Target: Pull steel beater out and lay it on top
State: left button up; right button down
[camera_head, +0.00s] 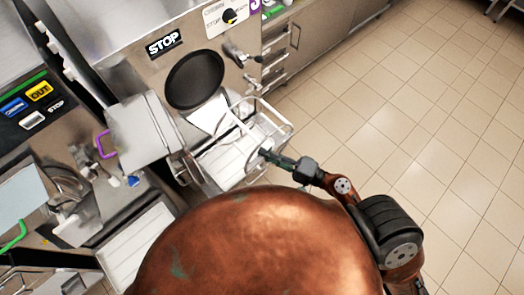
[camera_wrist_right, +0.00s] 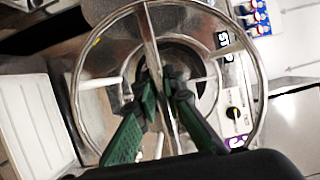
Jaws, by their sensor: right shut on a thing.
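The steel beater (camera_head: 282,112) is an open frame of bars with a round end ring. In the head view it is in front of the freezer, below and right of the dark round barrel opening (camera_head: 194,79), above a white ridged tray. My right gripper (camera_head: 265,152) is shut on it. In the right wrist view, the green fingers (camera_wrist_right: 166,88) close on a bar at the middle of the beater's ring (camera_wrist_right: 78,85), with the opening behind. I cannot tell whether the beater touches the tray. My left gripper is out of view.
The freezer's steel door (camera_head: 140,130) stands open left of the opening. A tap (camera_head: 240,55) sticks out on the right. The white tray (camera_head: 222,165) lies below. A cluttered counter with a second machine is at left. Tiled floor (camera_head: 430,110) on the right is clear.

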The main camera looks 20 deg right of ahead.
jog(key=shift+s+d+b, duration=0.25)
jog(key=shift+s, duration=0.55)
jog(key=shift+s+d+b, duration=0.25)
jog(key=shift+s+d, duration=0.05)
jog(key=shift+s, duration=0.5)
jog(key=shift+s+d+b, duration=0.25)
jog(key=shift+s, duration=0.55)
jog(key=s+d, duration=0.2)
jog(key=s, duration=0.5)
jog(key=shift+s+d, duration=0.3)
